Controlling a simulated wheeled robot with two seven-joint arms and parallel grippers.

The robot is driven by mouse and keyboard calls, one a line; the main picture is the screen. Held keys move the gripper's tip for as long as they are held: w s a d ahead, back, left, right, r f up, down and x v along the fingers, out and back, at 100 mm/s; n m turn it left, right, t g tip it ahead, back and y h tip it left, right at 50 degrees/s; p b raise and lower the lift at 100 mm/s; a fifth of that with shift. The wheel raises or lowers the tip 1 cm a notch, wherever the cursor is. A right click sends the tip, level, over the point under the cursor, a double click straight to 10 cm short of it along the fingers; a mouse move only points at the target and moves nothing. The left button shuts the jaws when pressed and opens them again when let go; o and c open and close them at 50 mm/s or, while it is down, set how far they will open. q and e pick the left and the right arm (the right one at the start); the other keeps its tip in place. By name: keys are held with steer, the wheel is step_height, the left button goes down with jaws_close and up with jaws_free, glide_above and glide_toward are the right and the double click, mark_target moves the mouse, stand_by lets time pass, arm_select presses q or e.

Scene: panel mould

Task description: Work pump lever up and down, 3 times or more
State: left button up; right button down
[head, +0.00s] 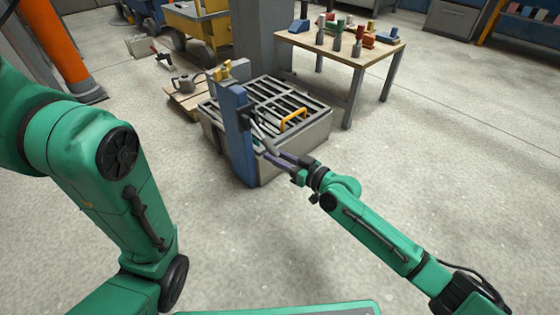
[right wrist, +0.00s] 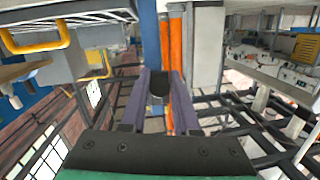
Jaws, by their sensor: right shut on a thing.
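The pump is a blue upright post (head: 236,135) at the near left corner of a grey grated box. Its lever (head: 259,132) is a thin grey bar with a dark grip, slanting down from the post toward the right. My right gripper (head: 270,153) is shut on the lower end of the lever. In the right wrist view, the dark lever end (right wrist: 158,84) sits between my two purple fingers. The fingers hide part of the grip. My left arm is at the left of the head view, and its gripper is out of the picture.
The floor in front is clear.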

stand_by(0.3)
steer(key=c, duration=0.7)
jaws_free()
steer(key=shift+o, duration=0.2)
steer(key=shift+s+d, duration=0.25)
steer(key=shift+d, duration=0.1)
steer(key=v, duration=1.3)
steer(key=shift+s+b, duration=0.3)
steer(key=shift+b, duration=0.15)
steer(key=shift+d+f, duration=0.1)
steer(key=shift+d, duration=0.05)
